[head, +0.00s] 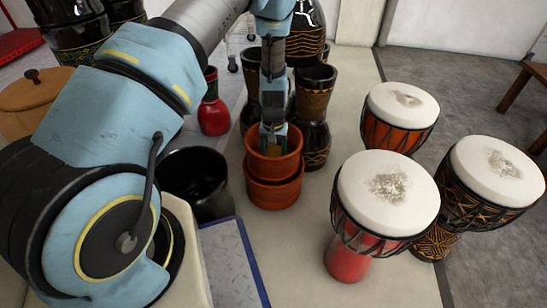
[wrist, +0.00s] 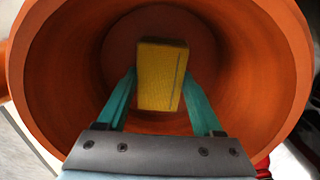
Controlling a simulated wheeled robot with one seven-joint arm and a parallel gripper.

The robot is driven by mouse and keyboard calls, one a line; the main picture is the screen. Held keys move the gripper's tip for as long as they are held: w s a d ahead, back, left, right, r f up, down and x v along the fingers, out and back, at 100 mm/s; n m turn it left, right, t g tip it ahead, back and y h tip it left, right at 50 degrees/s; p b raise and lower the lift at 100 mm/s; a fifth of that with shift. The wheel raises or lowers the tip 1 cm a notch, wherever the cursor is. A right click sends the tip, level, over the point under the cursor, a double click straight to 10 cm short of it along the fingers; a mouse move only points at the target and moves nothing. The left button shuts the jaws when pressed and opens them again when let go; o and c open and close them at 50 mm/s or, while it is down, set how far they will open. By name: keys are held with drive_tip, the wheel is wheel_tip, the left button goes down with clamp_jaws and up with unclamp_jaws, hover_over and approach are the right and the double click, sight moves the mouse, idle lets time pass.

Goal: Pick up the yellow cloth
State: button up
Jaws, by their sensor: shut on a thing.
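The yellow cloth (wrist: 160,75) shows as a yellow block-like shape inside an orange-brown clay pot (wrist: 45,70) in the wrist view. My gripper (wrist: 160,88) reaches down into the pot, with its two green fingers on either side of the cloth and shut on it. In the head view my gripper (head: 272,145) points down into the upper of two stacked clay pots (head: 272,170). The cloth is mostly hidden there by the gripper and the pot's rim.
A black pot (head: 195,182) stands left of the clay pots, and a red vase (head: 213,105) behind it. Dark carved drums (head: 314,95) stand close behind. Drums with white heads (head: 388,192) stand to the right. A blue-edged panel (head: 232,262) lies in front.

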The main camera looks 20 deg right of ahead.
sight(274, 154)
drive_tip(key=shift+c, duration=1.3)
wheel_tip(274, 154, up, 10)
drive_tip(key=p, duration=0.4)
